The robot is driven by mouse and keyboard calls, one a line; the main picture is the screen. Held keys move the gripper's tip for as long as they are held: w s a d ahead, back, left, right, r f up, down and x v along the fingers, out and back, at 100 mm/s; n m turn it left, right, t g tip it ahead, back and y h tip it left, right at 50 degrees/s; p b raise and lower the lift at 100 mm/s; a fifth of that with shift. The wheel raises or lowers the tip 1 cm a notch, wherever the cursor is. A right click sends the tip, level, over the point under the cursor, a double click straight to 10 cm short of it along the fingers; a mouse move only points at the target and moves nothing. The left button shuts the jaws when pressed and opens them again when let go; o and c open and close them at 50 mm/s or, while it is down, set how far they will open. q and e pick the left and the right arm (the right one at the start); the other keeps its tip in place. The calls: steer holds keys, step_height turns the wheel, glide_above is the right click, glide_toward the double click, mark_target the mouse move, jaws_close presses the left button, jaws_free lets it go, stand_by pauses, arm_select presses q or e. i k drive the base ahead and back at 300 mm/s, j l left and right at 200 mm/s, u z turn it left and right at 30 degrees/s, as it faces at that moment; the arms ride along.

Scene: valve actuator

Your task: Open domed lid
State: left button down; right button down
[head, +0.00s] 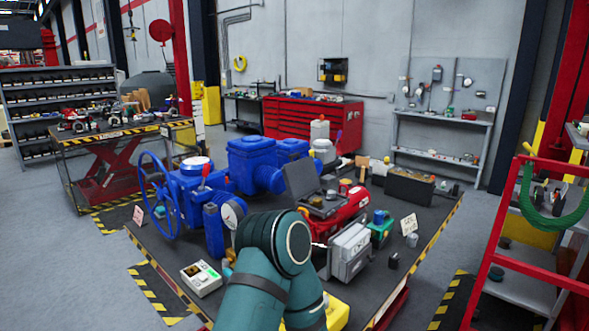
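A blue valve actuator (188,185) with a spoked handwheel (158,196) stands on the left of the dark work table. A round whitish cap (196,163) sits on its top and looks closed; I cannot tell for sure that it is the domed lid. A grey rounded housing (323,150) stands farther back. A teal arm of mine rises from the bottom middle and covers part of the table's front. No gripper fingers show, so I cannot see either gripper.
The work table (436,215) also holds a red machine (345,207), a grey box (350,252), a pressure gauge (232,212) and a small white device (201,278). A red frame (500,235) stands at the right.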

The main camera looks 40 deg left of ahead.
mark_target(301, 178)
steer(key=i+l+u, duration=0.3)
steer(key=i, duration=0.25)
steer(key=i+l+u, duration=0.25)
steer(key=i+l, duration=0.2)
steer(key=l, duration=0.2)
steer(key=i+l+u, duration=0.3)
steer(key=i+l, duration=0.15)
steer(key=l, duration=0.2)
